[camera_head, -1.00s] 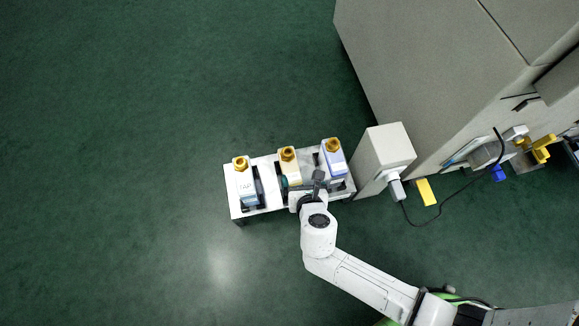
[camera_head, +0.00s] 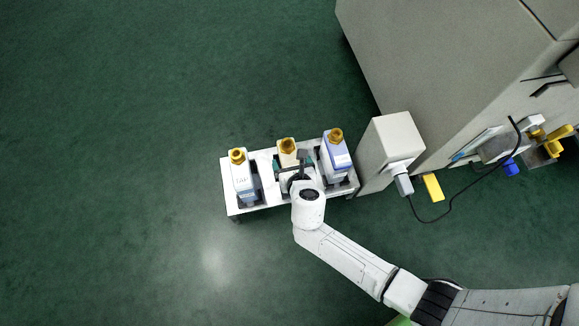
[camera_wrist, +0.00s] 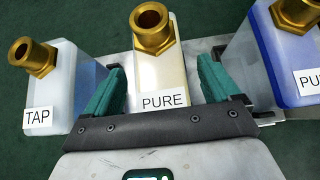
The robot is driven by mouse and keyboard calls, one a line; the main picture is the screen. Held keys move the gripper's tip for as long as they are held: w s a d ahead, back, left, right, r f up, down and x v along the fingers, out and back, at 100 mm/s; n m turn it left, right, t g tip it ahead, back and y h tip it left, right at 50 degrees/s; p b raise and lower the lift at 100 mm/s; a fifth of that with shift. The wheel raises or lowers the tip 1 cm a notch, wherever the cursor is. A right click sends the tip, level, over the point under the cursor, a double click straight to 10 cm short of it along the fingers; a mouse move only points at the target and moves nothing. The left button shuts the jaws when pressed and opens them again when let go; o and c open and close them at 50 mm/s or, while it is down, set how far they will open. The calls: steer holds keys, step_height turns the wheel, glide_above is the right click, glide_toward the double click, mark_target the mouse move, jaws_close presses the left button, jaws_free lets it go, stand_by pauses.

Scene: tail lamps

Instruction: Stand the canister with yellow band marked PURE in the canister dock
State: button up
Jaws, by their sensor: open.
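The yellowish canister marked PURE (camera_wrist: 160,75) stands upright in the middle of a white rack (camera_head: 268,192), with a brass neck on top. It also shows in the head view (camera_head: 287,160), partly hidden by my gripper. My gripper (camera_wrist: 160,85) is open, its two teal fingers on either side of this canister, apparently with small gaps. Left of it stands a canister marked TAP (camera_wrist: 55,95). Right of it stands a blue-banded canister (camera_wrist: 275,60) whose label begins "PU". I cannot identify the canister dock for certain.
A grey box (camera_head: 388,145) stands right of the rack, by a large grey cabinet (camera_head: 430,50). A dark cable (camera_head: 440,212) lies on the floor, near a yellow piece (camera_head: 433,187). The green floor left of the rack is clear.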

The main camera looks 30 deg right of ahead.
steer(key=shift+x, duration=0.8)
steer(key=shift+r, duration=0.1)
jaws_close()
